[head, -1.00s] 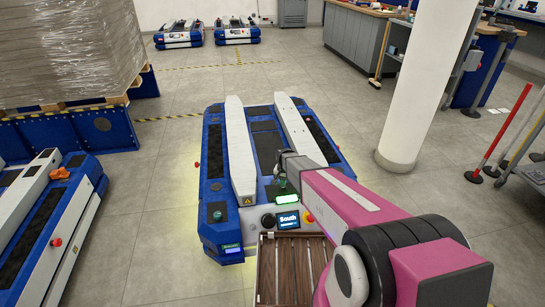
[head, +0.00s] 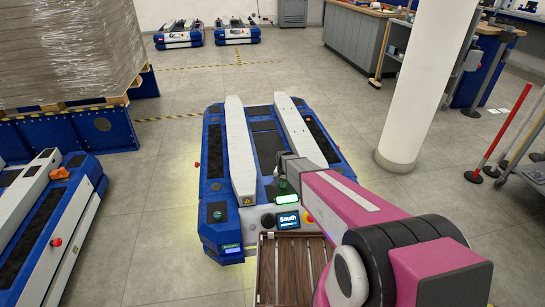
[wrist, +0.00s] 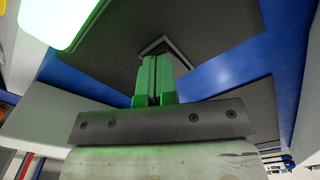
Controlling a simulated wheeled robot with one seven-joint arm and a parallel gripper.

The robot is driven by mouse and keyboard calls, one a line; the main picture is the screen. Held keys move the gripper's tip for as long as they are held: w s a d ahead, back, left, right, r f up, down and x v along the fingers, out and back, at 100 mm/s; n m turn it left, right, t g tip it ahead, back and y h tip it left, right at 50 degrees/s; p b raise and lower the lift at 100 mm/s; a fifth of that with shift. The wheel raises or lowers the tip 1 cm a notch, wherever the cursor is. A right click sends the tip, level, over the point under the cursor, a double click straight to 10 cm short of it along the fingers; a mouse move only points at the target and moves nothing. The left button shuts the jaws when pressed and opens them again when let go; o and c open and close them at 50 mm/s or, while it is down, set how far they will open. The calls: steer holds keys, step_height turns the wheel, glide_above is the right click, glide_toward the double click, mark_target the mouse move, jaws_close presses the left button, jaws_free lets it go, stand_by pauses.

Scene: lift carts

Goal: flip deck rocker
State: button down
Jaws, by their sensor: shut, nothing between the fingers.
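The blue lift cart (head: 212,178) with two white rails stands in front of me in the head view. My gripper (head: 281,186) is low over the deck by the green display. In the wrist view its green fingers (wrist: 156,80) are shut together and empty. Their tips reach a small grey-edged fitting (wrist: 168,45) on a dark deck plate. The fitting may be the rocker; the fingers hide much of it, so its position and any contact cannot be told.
A slatted brown tray (head: 268,275) is at the near edge, below my arm. A white column (head: 412,95) stands to the right. Another cart (head: 45,225) and a wrapped pallet load (head: 65,50) are on the left.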

steer(key=shift+f, duration=0.25)
steer(key=shift+r, duration=3.5)
